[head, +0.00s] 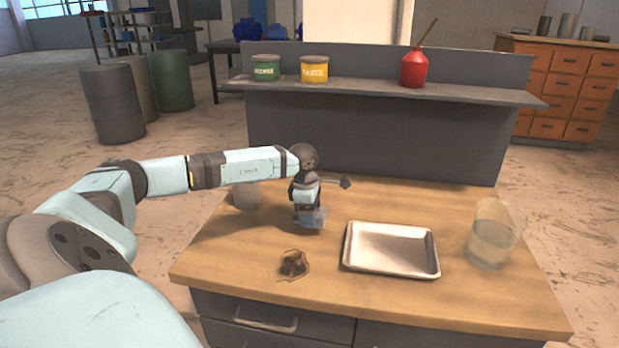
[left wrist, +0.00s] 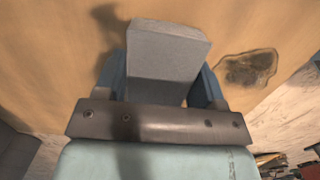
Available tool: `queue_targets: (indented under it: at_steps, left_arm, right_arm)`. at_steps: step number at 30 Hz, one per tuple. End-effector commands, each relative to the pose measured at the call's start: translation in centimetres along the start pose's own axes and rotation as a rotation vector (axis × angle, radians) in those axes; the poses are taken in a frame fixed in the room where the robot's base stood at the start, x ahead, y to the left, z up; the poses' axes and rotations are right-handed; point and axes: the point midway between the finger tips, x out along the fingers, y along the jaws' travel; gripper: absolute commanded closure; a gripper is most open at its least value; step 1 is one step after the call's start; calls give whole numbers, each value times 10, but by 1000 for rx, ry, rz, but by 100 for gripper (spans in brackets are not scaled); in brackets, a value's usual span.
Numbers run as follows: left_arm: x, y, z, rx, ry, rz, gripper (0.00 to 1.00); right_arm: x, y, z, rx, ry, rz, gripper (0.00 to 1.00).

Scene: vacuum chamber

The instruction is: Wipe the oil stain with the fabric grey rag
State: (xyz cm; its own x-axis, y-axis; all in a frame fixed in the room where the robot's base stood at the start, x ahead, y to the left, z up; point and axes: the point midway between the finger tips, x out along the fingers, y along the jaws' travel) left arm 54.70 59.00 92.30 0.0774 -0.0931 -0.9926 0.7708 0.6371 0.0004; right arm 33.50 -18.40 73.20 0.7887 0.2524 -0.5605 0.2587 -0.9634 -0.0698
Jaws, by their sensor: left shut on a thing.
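The oil stain (head: 294,264) is a dark brown irregular patch on the wooden tabletop, in front of the left gripper in the head view. In the left wrist view the stain (left wrist: 247,68) lies right of the fingers. My left gripper (head: 311,216) points down over the table, behind the stain. In the left wrist view its blue fingers are shut on a grey block-shaped piece, the grey rag (left wrist: 167,50). The rag is beside the stain, not over it. I cannot tell whether it touches the table. My right gripper is not in view.
A shallow metal tray (head: 390,269) lies right of the stain, and a glass of liquid (head: 492,240) stands further right. A grey cylinder (head: 246,196) stands left of the gripper. A raised shelf (head: 380,89) at the back holds a green can, a yellow can and a red oiler.

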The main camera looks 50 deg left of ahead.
Motion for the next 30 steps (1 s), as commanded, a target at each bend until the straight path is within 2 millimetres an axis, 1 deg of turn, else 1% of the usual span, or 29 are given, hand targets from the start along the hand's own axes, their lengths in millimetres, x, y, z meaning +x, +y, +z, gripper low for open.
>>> queue_targets:
  at_steps: [5,6,11,14,17,20,23,24,27,30]
  left_arm:
    - [0,-1,2,11,-1,-1,56]
    - [0,-6,10,59,-2,-8,56]
    - [0,-20,34,239,-3,-28,56]
    - [0,-33,53,383,-3,-45,56]
    - [0,-49,80,573,-5,-68,56]
    - [0,-70,112,809,-5,-96,56]
    - [-1,-94,151,1099,-6,-128,56]
    - [-1,-105,168,1222,-6,-143,56]
    - [-1,-127,202,1495,-2,-177,56]
    - [0,-145,230,1709,1,-204,56]
  right_arm:
    - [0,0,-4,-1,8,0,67]
    - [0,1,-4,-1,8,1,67]
    - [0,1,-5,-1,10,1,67]
    - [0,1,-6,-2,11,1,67]
    - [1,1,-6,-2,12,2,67]
    - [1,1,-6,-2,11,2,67]
    - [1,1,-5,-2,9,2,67]
    - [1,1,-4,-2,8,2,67]
    - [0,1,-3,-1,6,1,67]
    - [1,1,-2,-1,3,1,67]
